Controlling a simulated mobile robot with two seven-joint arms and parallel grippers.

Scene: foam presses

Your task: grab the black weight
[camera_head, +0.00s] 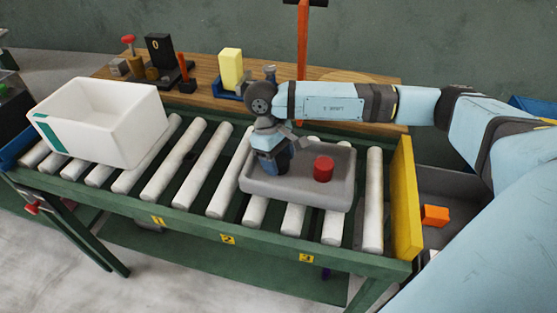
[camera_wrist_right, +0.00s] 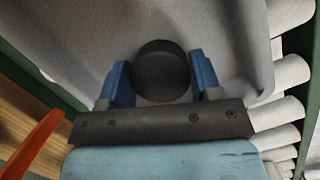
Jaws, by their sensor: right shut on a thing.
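The black weight (camera_wrist_right: 160,70) shows in the right wrist view as a dark round top between the two blue fingers of my right gripper (camera_wrist_right: 161,80). The gripper is shut on it. In the head view my right gripper (camera_head: 272,160) points down into the left part of a grey tray (camera_head: 300,197) and hides the weight there. I cannot tell whether the weight touches the tray floor. A red cylinder (camera_head: 323,168) stands in the same tray, to the right of the gripper. My left gripper is not in view.
The grey tray sits on a roller conveyor (camera_head: 215,160) with a green frame. A white bin (camera_head: 110,125) stands on the rollers at the left. A yellow end plate (camera_head: 405,200) closes the right end. A wooden shelf behind holds a yellow block (camera_head: 231,68) and a black block (camera_head: 160,52).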

